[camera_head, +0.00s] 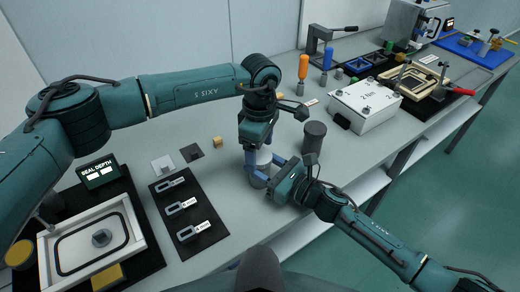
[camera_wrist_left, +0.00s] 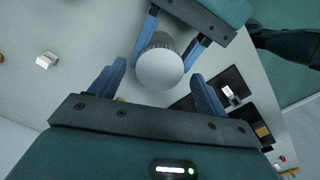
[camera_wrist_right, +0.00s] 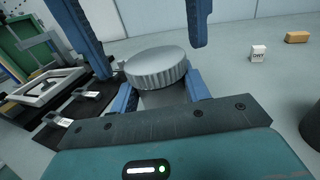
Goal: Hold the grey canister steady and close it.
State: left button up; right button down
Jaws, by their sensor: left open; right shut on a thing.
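The grey canister (camera_wrist_right: 165,98) stands upright on the bench, with a pale ribbed lid (camera_wrist_right: 157,66) on its top. I cannot tell how tightly the lid sits. My right gripper (camera_head: 262,182) is shut on the canister's body, one blue finger on each side. My left gripper (camera_head: 264,160) points down from above, open, with its fingers on either side of the lid. In the left wrist view the lid's round top (camera_wrist_left: 160,68) shows between the left fingers, with gaps beside it. My grippers hide much of the canister in the head view.
A dark grey cylinder (camera_head: 315,135) stands just right of the canister, near the right arm. A white box (camera_head: 365,106) is farther right. A dark mat with several metal links (camera_head: 183,208) lies to the left. A small yellow block (camera_head: 217,142) sits behind.

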pick_arm(q)
notch_tip(320, 180, up, 3)
jog(key=shift+r, duration=0.2)
jog(key=shift+c, duration=0.5)
jog(key=n, duration=0.3)
jog(key=shift+d+r, duration=0.1)
jog(key=shift+r, duration=0.25)
jog(key=n, duration=0.2)
jog(key=r+n, duration=0.1)
jog(key=n, duration=0.1)
jog(key=shift+n, duration=0.3)
jog(key=n, duration=0.3)
jog(key=shift+r+n, duration=0.4)
jog(key=n, duration=0.2)
jog(key=r+n, duration=0.1)
jog(key=n, duration=0.1)
jog(key=shift+n, duration=0.3)
jog(key=shift+f, duration=0.1)
jog(key=shift+f, duration=3.95)
